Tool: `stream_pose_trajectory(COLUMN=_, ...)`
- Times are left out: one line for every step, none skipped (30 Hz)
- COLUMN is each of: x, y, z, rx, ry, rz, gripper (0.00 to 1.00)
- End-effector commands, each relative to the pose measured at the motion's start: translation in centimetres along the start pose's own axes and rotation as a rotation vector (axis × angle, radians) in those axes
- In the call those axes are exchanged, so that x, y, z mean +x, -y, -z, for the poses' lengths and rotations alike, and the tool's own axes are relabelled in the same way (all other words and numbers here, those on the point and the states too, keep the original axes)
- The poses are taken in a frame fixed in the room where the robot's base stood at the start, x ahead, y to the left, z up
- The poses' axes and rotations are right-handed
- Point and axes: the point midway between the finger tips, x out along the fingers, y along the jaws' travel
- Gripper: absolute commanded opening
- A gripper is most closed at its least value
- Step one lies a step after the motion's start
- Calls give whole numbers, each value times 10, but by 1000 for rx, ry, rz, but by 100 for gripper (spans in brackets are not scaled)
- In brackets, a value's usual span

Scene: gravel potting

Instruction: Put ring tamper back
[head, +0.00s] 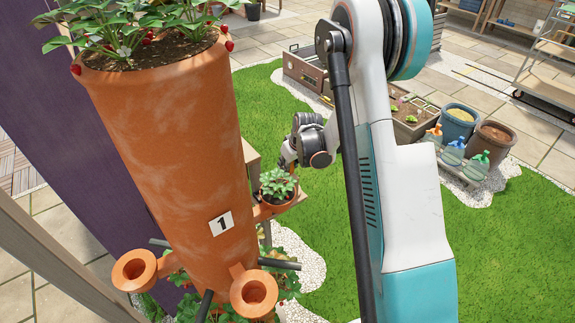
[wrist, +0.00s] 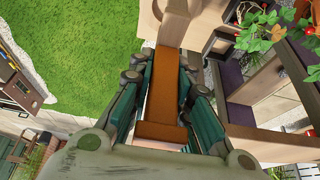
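In the wrist view, my gripper (wrist: 168,62) has its fingers close on both sides of an orange-brown bar (wrist: 160,95) with a wider crosspiece at its near end. It looks like the handle of the ring tamper. No ring shows, and the bar's far end runs up against a pale beige part. In the head view, my gripper (head: 284,162) is small and partly hidden behind my arm, just above a small potted strawberry plant (head: 277,187). The tamper cannot be made out there.
A tall terracotta tower (head: 180,140) marked 1, with side cups (head: 254,292), stands close on the left. Strawberry plants and a wooden frame (wrist: 265,120) lie right in the wrist view. Spray bottles (head: 453,152) and buckets (head: 494,143) stand beyond open grass (head: 490,235).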

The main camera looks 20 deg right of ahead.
Motion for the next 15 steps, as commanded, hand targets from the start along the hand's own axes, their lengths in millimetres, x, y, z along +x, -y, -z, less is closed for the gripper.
stream_pose_trajectory(x=0, y=0, z=0, rx=0, ry=0, rz=0, gripper=27)
stream_pose_trajectory(x=0, y=0, z=0, rx=0, ry=0, rz=0, gripper=34)
stream_pose_trajectory(x=0, y=0, z=0, rx=0, ry=0, rz=0, gripper=38)
stream_pose_trajectory(x=0, y=0, z=0, rx=0, ry=0, rz=0, gripper=38)
stream_pose_trajectory(x=0, y=0, z=0, rx=0, ry=0, rz=0, gripper=38)
stream_pose_trajectory(x=0, y=0, z=0, rx=0, ry=0, rz=0, gripper=38)
stream_pose_trajectory(x=0, y=0, z=0, rx=0, ry=0, rz=0, gripper=38)
stream_pose_trajectory(x=0, y=0, z=0, rx=0, ry=0, rz=0, gripper=38)
stream_pose_trajectory(x=0, y=0, z=0, rx=0, ry=0, rz=0, gripper=38)
stream_pose_trajectory(x=0, y=0, z=0, rx=0, ry=0, rz=0, gripper=38)
stream_pose_trajectory(x=0, y=0, z=0, rx=0, ry=0, rz=0, gripper=38)
stream_pose_trajectory(x=-1, y=0, z=0, rx=0, ry=0, rz=0, gripper=38)
stream_pose_trajectory(x=-1, y=0, z=0, rx=0, ry=0, rz=0, gripper=38)
stream_pose_trajectory(x=-2, y=0, z=1, rx=0, ry=0, rz=0, gripper=38)
stream_pose_trajectory(x=-5, y=0, z=1, rx=0, ry=0, rz=0, gripper=38)
